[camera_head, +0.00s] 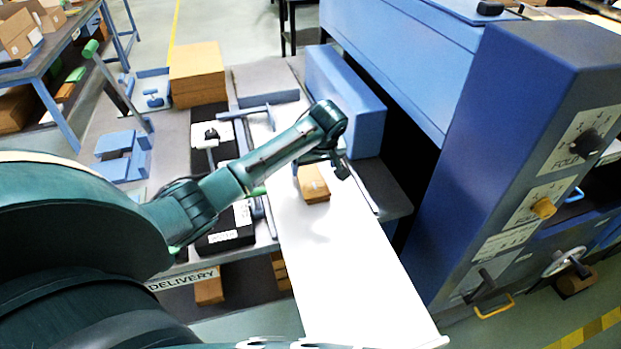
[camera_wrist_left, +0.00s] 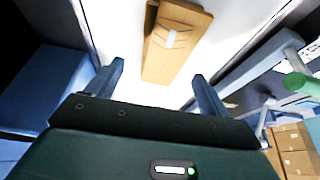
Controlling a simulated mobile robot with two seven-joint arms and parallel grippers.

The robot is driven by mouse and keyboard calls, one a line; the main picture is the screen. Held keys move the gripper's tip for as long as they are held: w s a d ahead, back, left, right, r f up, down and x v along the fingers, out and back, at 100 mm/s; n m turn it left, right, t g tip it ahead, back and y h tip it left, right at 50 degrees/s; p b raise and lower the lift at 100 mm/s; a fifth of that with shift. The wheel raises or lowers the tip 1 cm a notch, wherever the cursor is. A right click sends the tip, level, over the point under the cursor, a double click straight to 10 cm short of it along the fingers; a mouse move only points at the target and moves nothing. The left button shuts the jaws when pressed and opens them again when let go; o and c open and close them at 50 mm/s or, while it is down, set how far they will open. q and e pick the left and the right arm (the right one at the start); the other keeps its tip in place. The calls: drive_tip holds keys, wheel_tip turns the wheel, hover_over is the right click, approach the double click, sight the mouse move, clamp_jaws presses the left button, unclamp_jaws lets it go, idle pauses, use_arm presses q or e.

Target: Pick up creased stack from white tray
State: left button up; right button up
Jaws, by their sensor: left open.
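The creased stack (camera_head: 314,187) is a small brown kraft bundle with a pale label, lying on the far part of the long white tray (camera_head: 345,270). My left gripper (camera_head: 322,160) is above and just behind the stack in the head view and partly hidden by its own wrist. In the left wrist view the stack (camera_wrist_left: 178,48) lies ahead of the two spread fingers of the left gripper (camera_wrist_left: 160,85), on the white tray surface (camera_wrist_left: 112,40). The fingers are open with nothing between them, apart from the stack. My right gripper is not in view.
A large blue machine (camera_head: 500,130) with knobs stands along the right. Brown boxes (camera_head: 197,72) and black trays (camera_head: 225,230) sit on the table at left. The near part of the tray is bare.

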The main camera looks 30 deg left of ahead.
sight(310, 175)
use_arm(q)
drive_tip(key=shift+x, duration=2.95)
drive_tip(key=shift+s+a, duration=0.1)
drive_tip(key=shift+a, duration=0.1)
drive_tip(key=shift+c, duration=0.4)
drive_tip(key=c, duration=1)
